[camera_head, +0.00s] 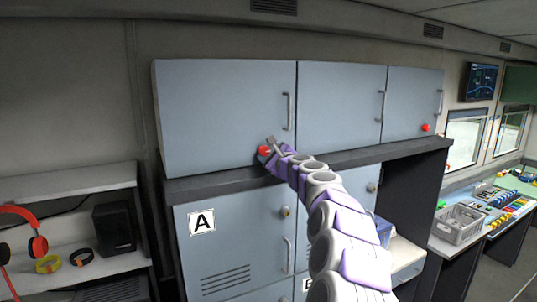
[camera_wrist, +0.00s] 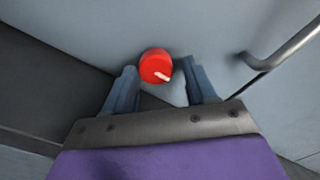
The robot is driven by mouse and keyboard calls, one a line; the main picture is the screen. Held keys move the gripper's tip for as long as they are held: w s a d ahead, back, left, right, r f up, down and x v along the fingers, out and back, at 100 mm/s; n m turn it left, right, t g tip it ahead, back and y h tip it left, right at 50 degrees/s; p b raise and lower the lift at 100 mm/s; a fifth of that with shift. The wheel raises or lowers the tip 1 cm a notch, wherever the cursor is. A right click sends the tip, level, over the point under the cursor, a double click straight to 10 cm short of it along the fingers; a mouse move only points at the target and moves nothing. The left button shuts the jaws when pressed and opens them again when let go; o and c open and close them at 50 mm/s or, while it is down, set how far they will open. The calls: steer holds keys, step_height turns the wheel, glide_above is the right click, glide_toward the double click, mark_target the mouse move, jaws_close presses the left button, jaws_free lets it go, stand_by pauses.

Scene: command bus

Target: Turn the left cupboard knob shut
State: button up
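The left cupboard's red knob (camera_wrist: 156,66) sits low on the blue-grey door, with a white mark on its face pointing to the lower right in the wrist view. In the head view the knob (camera_head: 265,151) shows beside my gripper at the door's bottom right. My gripper (camera_wrist: 160,80) is open, with one finger on each side of the knob and a bit below it; I cannot tell whether either finger touches it. The left cupboard door (camera_head: 225,115) looks closed. Its handle (camera_head: 288,111) is above and right of the knob.
A dark ledge (camera_head: 215,182) runs under the upper cupboards. A metal handle (camera_wrist: 285,48) is close on the right in the wrist view. Another red knob (camera_head: 426,127) is on the right cupboard. A lower cupboard marked A (camera_head: 240,255) is below. Shelves with headphones (camera_head: 38,245) stand left.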

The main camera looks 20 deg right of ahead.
steer(key=shift+a, duration=0.3)
steer(key=c, duration=0.6)
steer(key=shift+c, duration=1.4)
